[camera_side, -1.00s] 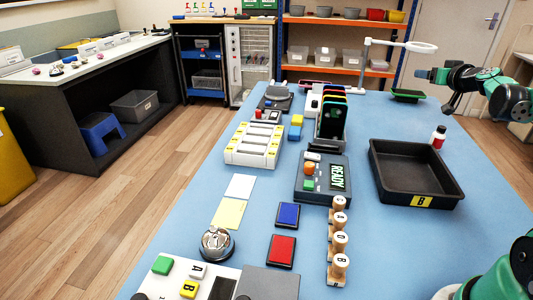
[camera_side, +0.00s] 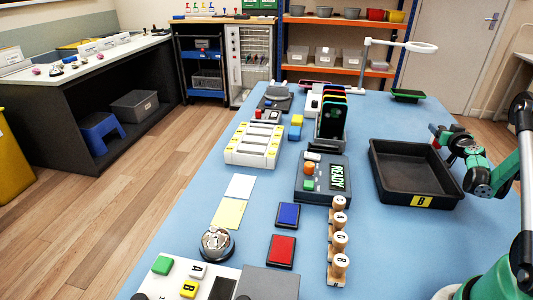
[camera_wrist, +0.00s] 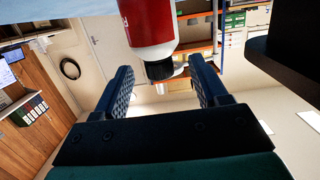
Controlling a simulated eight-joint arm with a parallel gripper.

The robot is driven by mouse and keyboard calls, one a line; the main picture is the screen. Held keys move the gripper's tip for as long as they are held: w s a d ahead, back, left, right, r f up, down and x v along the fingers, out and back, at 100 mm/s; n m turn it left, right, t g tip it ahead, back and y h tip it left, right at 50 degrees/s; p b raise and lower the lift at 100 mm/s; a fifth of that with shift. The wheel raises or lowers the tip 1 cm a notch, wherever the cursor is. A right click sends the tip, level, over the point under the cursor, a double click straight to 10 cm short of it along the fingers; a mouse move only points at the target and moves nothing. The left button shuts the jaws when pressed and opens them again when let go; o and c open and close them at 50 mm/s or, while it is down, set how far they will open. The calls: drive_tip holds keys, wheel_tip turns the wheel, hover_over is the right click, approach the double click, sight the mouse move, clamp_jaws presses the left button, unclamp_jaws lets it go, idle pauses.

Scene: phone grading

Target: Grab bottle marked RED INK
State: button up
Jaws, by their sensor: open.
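The bottle (camera_wrist: 150,25) shows in the wrist view with a red label, a white shoulder and a black cap. No writing on the label can be read. The cap lies in line with the gap between the two fingertips of my gripper (camera_wrist: 160,66), with room on both sides. My gripper is open and holds nothing. In the side view my gripper (camera_side: 438,134) is at the bottle's place on the right of the blue table, behind the tray marked B. It mostly hides the bottle there.
The black tray marked B (camera_side: 423,202) stands close in front of my gripper. A phone rack (camera_side: 331,127), a device reading READY (camera_side: 322,177) and several stamps (camera_side: 338,242) stand to the left.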

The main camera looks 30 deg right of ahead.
sight(440, 126)
drive_tip(key=shift+x, duration=1.7)
clamp_jaws()
drive_tip(key=shift+r, duration=0.15)
